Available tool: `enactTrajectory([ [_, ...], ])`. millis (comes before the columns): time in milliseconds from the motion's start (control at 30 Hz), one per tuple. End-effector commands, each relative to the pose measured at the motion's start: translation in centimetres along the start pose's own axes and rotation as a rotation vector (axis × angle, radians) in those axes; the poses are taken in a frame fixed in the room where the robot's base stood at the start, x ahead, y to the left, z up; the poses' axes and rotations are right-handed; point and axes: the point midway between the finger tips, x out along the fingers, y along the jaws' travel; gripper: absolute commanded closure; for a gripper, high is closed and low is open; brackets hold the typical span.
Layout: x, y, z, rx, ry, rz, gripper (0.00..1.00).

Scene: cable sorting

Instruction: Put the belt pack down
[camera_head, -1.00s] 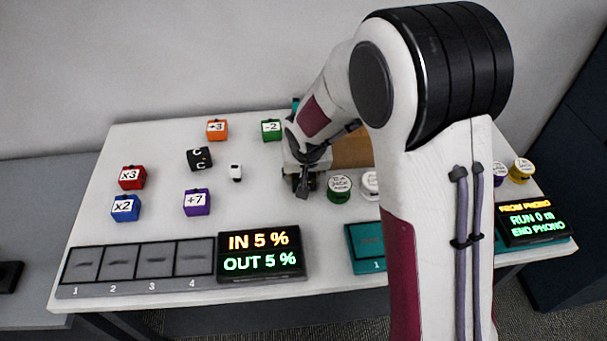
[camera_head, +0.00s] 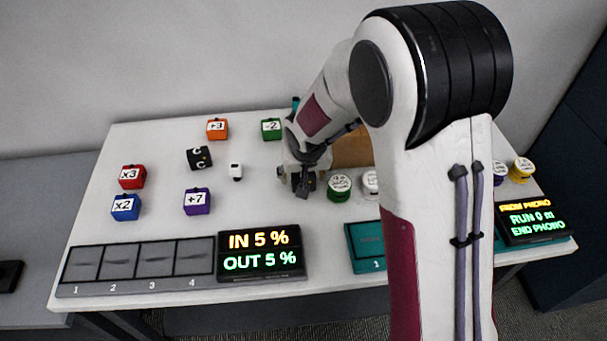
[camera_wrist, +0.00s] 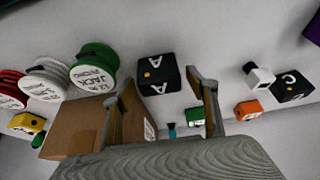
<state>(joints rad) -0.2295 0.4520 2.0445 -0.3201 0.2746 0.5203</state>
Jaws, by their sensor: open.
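A black belt pack marked A (camera_wrist: 158,85), with a yellow dot, shows between my fingers in the wrist view. It appears to stand on the table, with space on either side of it. My gripper (camera_wrist: 160,79) is open around it, one finger to each side. In the head view my gripper (camera_head: 300,182) is low over the table, left of the green spool, and mostly hides this pack. A second black belt pack marked C (camera_head: 199,158) stands further left; it also shows in the wrist view (camera_wrist: 292,86).
A green spool (camera_head: 339,187) and a white spool (camera_head: 370,184) stand right of my gripper. A brown box (camera_head: 352,150) is behind. The tabletop before the grey numbered tray (camera_head: 136,289) is clear.

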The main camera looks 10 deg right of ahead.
Motion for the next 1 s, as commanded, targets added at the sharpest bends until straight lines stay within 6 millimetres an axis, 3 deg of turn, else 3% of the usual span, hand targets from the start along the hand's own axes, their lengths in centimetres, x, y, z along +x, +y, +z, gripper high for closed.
enactTrajectory([
  [367,-2.7,0.0,-0.1,0.000,0.002,0.000,0.42],
  [1000,-9.9,0.0,-0.1,0.002,0.003,0.000,0.42],
])
